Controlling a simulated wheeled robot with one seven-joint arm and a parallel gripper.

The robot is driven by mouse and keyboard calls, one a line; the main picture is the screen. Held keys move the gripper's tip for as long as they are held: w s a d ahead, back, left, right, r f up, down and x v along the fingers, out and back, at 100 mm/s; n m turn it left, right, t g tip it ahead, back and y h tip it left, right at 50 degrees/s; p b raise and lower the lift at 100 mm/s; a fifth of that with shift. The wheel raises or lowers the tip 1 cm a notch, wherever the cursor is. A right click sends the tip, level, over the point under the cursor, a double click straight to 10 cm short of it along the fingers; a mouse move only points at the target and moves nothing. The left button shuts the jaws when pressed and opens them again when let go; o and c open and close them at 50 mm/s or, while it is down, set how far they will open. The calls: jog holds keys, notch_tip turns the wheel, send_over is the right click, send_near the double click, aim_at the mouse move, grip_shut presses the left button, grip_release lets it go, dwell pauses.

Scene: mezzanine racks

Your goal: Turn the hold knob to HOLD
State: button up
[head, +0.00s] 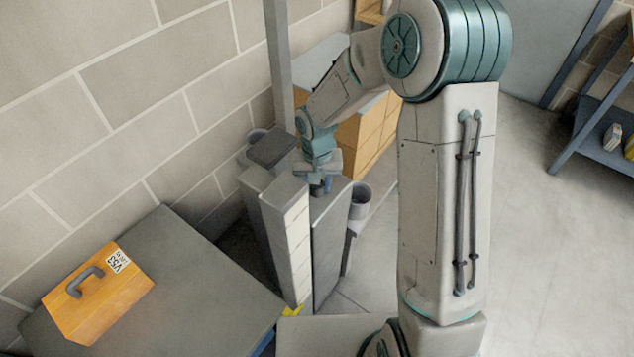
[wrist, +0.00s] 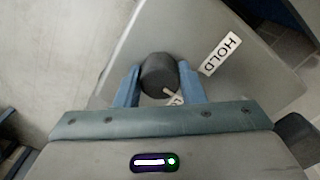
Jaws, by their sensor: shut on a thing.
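The hold knob (wrist: 159,73) is a dark round knob on a grey panel (wrist: 215,30) in the wrist view. My gripper (wrist: 162,85) has its two blue fingers on either side of the knob and is shut on it. A white HOLD label (wrist: 220,54) is on the panel to the right of the knob. A second white label (wrist: 173,97) shows partly below the knob; most of it is hidden. In the head view my gripper (head: 318,188) is down at the top of a grey post-like unit (head: 330,202), and the knob itself is hidden there.
An orange case (head: 100,300) with a grey handle and a V53 label lies on a grey surface (head: 200,270) at the left. A grey pole (head: 278,60) and a block wall stand behind the unit. A blue shelf (head: 600,150) is at the right. The floor (head: 540,230) right of my arm is clear.

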jog(key=n+p, duration=0.1)
jog(key=n, duration=0.4)
jog(key=shift+r, duration=0.15)
jog(key=n+p, duration=0.1)
jog(key=n, duration=0.4)
jog(key=shift+w, duration=0.1)
jog(key=shift+n, duration=0.3)
jog(key=o, duration=1)
notch_tip(320, 180, up, 14)
jog(key=p, duration=0.1)
jog(key=shift+p, duration=0.3)
